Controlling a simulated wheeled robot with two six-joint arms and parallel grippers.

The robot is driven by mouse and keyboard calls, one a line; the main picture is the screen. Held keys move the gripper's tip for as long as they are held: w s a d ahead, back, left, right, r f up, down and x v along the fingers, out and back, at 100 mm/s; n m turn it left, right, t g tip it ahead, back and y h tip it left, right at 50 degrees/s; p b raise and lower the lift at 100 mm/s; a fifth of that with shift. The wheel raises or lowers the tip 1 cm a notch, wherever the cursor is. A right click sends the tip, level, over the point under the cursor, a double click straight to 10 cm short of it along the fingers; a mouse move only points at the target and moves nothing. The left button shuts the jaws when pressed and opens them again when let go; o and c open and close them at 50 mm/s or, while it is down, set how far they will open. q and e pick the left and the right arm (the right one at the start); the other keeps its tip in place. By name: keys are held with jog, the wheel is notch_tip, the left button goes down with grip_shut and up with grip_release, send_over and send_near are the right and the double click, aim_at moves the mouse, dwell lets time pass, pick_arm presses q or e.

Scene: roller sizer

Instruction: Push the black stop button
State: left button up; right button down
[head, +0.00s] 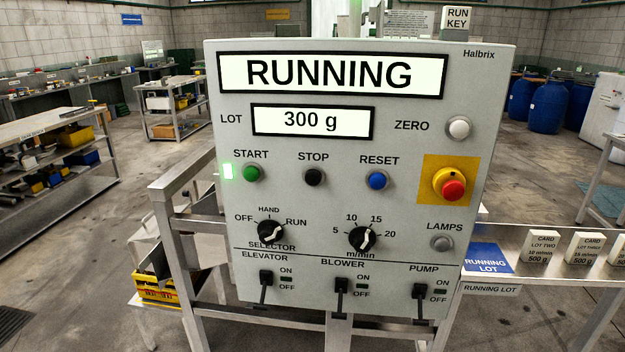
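The black stop button (314,177) is a small round button in a metal ring, under the word STOP on the grey control panel (400,215). It sits between the green start button (251,173) and the blue reset button (377,180). The large display (330,74) reads RUNNING, and the lot display (312,121) reads 300 g. Neither of my grippers shows in the head view, and nothing covers the stop button.
A red emergency knob (452,189) on a yellow plate is at the panel's right. Selector (270,232) and speed (362,240) knobs lie below the buttons, with three switch levers along the bottom. A shelf with cards (542,246) stands right. The space before the panel is clear.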

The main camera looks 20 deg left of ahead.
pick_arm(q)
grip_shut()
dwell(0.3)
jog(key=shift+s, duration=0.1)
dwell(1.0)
